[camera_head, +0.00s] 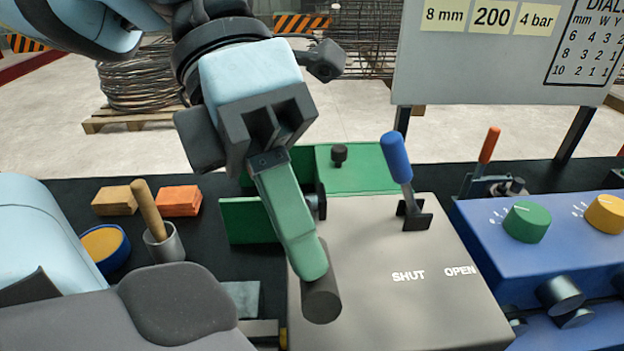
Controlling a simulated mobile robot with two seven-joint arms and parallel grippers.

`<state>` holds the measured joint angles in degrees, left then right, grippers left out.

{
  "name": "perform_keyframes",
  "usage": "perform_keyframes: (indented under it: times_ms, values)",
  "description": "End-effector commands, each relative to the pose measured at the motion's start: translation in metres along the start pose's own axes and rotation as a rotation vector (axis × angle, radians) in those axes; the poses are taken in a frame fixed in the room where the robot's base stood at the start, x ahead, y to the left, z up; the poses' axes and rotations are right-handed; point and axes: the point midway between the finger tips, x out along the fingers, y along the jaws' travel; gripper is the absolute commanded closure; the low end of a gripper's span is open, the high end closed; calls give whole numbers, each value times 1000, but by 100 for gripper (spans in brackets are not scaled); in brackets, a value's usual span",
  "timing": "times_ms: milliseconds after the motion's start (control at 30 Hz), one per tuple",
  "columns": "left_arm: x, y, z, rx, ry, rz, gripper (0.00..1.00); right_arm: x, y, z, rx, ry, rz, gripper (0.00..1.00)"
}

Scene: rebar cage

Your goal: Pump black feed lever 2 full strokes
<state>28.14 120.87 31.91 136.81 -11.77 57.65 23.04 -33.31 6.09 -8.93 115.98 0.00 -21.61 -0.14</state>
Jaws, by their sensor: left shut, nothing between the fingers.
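The black feed lever's dark cylindrical grip (322,298) shows at the front left of the grey box top, just below my left gripper's fingertips. The rest of the lever is hidden behind the fingers. My left gripper (309,268) comes down from the top left with its long green fingers pressed together and nothing between them. The tips overlap the upper end of the black grip in this view; whether they touch it I cannot tell. My right gripper is not in view.
A blue-handled lever (397,158) stands on the grey box (385,305) behind the SHUT and OPEN labels. A blue panel (555,265) with green and yellow knobs is at right. At left are a cup (164,244) with a wooden handle, blocks, and a round tin (104,245).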

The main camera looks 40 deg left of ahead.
Motion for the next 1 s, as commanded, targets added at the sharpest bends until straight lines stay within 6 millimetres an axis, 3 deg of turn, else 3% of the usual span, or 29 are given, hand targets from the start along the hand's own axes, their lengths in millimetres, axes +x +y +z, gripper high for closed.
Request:
perform_keyframes:
  times_ms: [1000]
  values:
    - [14,6,-4,0,1,2,100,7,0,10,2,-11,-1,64]
